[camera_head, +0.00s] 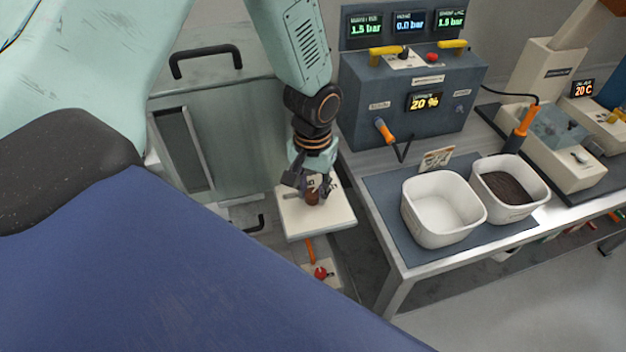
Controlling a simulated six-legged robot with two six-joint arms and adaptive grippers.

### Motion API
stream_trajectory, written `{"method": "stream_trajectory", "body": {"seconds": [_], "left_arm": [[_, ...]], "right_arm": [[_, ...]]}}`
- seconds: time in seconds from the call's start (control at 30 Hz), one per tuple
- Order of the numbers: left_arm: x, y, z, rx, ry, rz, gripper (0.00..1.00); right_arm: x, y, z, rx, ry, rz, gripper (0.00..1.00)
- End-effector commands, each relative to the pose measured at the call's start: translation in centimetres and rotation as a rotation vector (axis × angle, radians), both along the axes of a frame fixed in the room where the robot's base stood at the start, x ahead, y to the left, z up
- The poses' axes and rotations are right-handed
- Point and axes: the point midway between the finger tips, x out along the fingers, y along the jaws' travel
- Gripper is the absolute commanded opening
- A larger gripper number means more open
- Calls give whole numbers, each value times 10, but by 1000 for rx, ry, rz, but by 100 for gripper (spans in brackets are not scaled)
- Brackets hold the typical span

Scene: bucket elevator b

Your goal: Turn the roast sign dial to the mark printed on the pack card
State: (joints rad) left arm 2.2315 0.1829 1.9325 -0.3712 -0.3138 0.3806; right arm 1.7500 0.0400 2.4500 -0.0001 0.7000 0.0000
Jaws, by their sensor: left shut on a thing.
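The roast sign dial shows as a small brown knob (313,198) on top of a white box (318,222), with dark marks printed around it. My left gripper (312,190) comes down from above and is shut on the knob; its fingers cover part of the knob and of the marks. Where the dial points cannot be told. A small printed card (437,158) stands tilted on the grey mat behind the white tub, and it looks like the pack card. Its print is too small to read. My right gripper is not in view.
A white empty tub (442,207) and a tub of dark grounds (508,190) stand on the grey mat (385,190) at right. A grey control box (413,95) with yellow handles stands behind. An orange lever and red knob (320,273) sit below the white box.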

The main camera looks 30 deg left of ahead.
Motion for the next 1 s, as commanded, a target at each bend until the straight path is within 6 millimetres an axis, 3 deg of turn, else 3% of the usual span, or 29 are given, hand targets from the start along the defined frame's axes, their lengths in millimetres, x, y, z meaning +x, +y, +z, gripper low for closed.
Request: {"method": "stream_trajectory", "body": {"seconds": [0.03, 0.4, 0.97, 1.0], "left_arm": [[6, 1, 7, 2, -16, -33, 0], [7, 1, 5, 2, -16, -194, 0], [7, 1, 4, 2, -17, -225, 0], [7, 1, 4, 2, -17, -224, 32]], "right_arm": [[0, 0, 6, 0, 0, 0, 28], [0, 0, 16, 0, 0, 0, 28], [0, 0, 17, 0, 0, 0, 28], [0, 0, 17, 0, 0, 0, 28]]}}
